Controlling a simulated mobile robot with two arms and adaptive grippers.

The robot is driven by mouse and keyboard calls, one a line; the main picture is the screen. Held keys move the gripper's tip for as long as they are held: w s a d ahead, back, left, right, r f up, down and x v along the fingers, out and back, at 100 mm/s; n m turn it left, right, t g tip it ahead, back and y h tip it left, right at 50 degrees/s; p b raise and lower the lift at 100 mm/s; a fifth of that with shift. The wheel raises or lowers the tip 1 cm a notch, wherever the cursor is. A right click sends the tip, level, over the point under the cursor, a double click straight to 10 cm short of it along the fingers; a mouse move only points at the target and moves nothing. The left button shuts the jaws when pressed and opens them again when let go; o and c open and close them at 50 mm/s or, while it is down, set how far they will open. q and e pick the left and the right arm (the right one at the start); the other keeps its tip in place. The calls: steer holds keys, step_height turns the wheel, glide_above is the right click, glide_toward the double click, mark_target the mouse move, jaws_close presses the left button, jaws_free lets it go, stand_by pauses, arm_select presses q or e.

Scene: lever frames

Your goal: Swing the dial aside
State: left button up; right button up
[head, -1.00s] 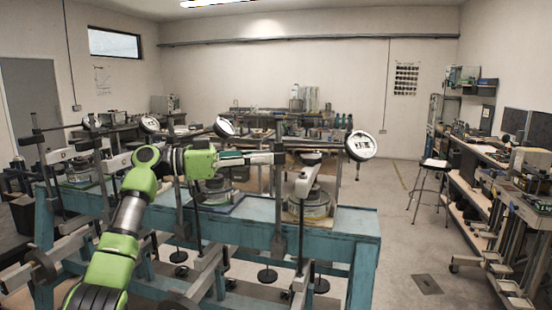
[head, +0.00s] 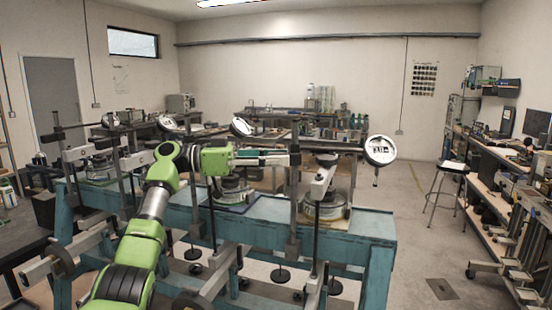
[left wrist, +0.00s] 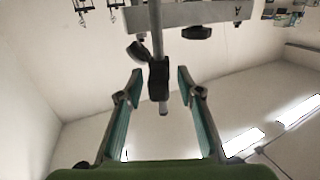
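Several round white-faced dials stand on posts along a blue bench. The rightmost dial (head: 380,150) sits at the end of a horizontal arm from a dark upright post (head: 294,190). Another dial (head: 240,127) is further left. My left gripper (head: 280,158) reaches in from the left, its fingertips at that post, left of the rightmost dial. In the left wrist view the two fingers (left wrist: 159,75) are apart, with a thin rod and black clamp (left wrist: 158,78) showing between them. I cannot tell whether they touch. No dial face shows clearly there. My right gripper is not in view.
The blue bench (head: 372,226) carries several lever frames with hanging rods and weights below. A stool (head: 447,185) and a cluttered side bench stand at the right. The floor between them is mostly clear.

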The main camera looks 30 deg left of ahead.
arm_select(q)
steer(key=v, duration=0.7)
steer(key=shift+a, duration=0.2)
steer(key=shift+s, duration=0.15)
